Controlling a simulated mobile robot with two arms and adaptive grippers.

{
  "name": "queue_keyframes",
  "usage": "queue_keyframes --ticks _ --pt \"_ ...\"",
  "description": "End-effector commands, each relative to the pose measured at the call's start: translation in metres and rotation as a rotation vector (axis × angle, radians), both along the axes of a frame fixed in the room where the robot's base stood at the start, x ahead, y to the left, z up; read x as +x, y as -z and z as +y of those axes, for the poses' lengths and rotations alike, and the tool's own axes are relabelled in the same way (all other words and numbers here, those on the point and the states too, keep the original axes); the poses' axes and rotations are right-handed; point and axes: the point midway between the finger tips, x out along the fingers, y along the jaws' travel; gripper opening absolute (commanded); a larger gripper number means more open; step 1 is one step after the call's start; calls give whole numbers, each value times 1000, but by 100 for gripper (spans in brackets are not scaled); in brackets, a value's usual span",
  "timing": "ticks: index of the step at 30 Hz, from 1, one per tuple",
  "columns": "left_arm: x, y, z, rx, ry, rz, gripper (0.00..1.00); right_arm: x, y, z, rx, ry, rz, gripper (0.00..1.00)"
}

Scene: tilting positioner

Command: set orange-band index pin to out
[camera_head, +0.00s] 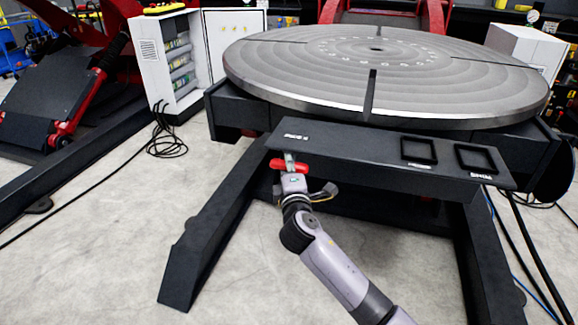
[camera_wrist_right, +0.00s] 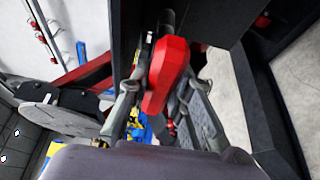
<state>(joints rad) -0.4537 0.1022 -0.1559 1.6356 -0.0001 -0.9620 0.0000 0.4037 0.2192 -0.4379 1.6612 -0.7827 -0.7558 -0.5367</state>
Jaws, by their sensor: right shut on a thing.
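A red T-shaped handle (camera_head: 276,164) sits under the left end of the dark front panel of the positioner. In the right wrist view the red handle (camera_wrist_right: 168,72) is large, with a dark shaft beyond it. I cannot make out an orange band on it, nor how far the pin is out. My right gripper (camera_head: 291,172) reaches up from below, its fingers shut on the red handle. In the wrist view the fingers (camera_wrist_right: 160,95) lie on either side of the handle. My left gripper is in no view.
The dark panel (camera_head: 350,150) carries labels and two square frames at its right. Above it is the round grey turntable (camera_head: 440,85). Dark base legs (camera_head: 215,225) flank my right arm. A white cabinet (camera_head: 150,65) and cables (camera_head: 165,143) are at left. Floor in front is clear.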

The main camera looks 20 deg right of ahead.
Motion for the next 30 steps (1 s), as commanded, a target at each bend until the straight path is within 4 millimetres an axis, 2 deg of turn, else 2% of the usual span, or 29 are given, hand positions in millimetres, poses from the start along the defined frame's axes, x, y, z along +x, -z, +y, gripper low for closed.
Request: queue_keyframes --ticks 2,4,9,19,20,21,24,30 --pt "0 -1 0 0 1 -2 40 -5 2 5 3 -2 4 0" --pt "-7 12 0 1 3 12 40 -13 1 11 4 -5 4 0" --pt "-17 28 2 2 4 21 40 -31 2 22 3 -3 5 0" --pt "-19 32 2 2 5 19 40 -34 4 25 4 -5 6 0" --pt "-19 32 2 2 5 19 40 -35 4 25 4 -6 6 20" --pt "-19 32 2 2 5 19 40 -35 4 26 5 -6 7 22" --pt "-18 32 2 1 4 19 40 -34 4 25 3 -5 6 28" --pt "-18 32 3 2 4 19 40 -34 2 24 2 -3 4 28"
